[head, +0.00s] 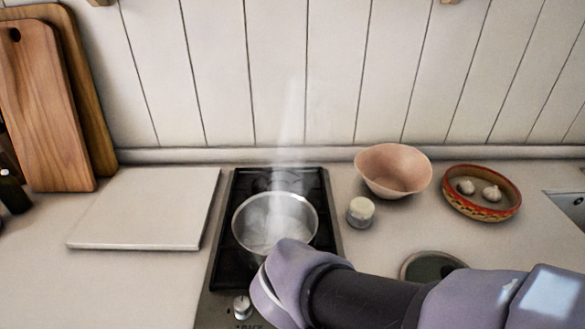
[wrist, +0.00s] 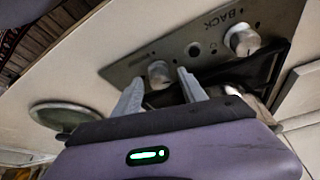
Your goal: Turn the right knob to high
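The right knob (wrist: 158,73) is a small silver knob on the steel control panel (wrist: 195,50), seen in the wrist view. My gripper (wrist: 161,77) is open, with one finger on each side of this knob and a small gap visible on both sides. The left knob (wrist: 242,40) sits beside the word BACK; it also shows in the head view (head: 242,305). In the head view my gripper's body hides the right knob. I cannot read the right knob's setting.
A steaming metal pot (head: 275,223) stands on the black cooktop (head: 228,265), close to my gripper. A white board (head: 145,208) lies to the left. A small jar (head: 361,211), pink bowl (head: 393,170) and patterned dish (head: 482,210) holding garlic stand to the right.

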